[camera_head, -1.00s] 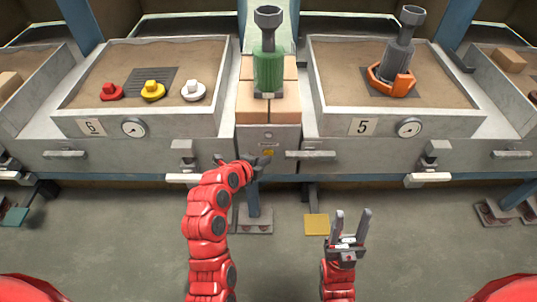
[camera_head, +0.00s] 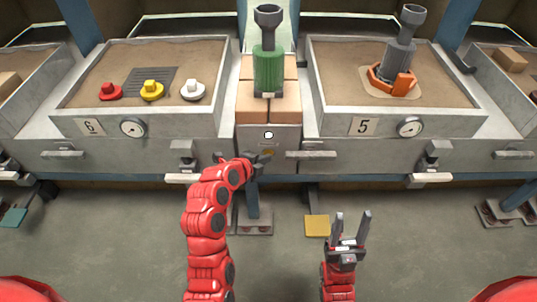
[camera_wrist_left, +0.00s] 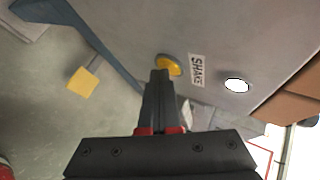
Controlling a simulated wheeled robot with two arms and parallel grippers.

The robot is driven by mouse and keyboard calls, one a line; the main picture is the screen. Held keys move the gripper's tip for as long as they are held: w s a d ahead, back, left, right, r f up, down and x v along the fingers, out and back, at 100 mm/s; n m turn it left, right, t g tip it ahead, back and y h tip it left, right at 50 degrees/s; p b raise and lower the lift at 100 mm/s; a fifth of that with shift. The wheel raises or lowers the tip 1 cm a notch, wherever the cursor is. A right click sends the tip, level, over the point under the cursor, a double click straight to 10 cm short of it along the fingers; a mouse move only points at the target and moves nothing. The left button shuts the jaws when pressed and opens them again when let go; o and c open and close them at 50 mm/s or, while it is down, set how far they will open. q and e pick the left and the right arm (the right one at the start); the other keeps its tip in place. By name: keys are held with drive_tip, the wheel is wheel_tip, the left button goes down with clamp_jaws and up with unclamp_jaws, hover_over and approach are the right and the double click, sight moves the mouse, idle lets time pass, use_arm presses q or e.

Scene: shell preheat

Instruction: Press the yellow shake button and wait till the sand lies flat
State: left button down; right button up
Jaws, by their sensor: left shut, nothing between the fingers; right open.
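The yellow shake button (camera_wrist_left: 170,65) sits on the grey panel beside a "SHAKE" label (camera_wrist_left: 197,71) in the left wrist view. In the head view the button (camera_head: 268,153) is partly hidden by my left gripper (camera_head: 266,157). My left gripper (camera_wrist_left: 160,75) is shut and empty, its tips at the button's edge; I cannot tell if they touch it. The sand in bin 5 (camera_head: 335,72) looks mostly level, with a paler patch around the orange piece (camera_head: 402,84). The sand in bin 6 (camera_head: 95,68) shows a dark grate. My right gripper (camera_head: 346,232) is open and empty.
A white lamp (camera_head: 268,135) glows above the button. A grey tool (camera_head: 401,48) stands in the orange piece. A green cylinder (camera_head: 268,72) stands on bricks between the bins. Red, yellow and white pieces sit in bin 6. A yellow pedal (camera_head: 317,225) lies on the floor.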

use_arm(q)
drive_tip(key=shift+s, duration=0.8)
drive_tip(key=shift+s, duration=0.1)
drive_tip(key=s+b, duration=0.1)
drive_tip(key=s, duration=0.4)
idle(0.4)
idle(0.6)
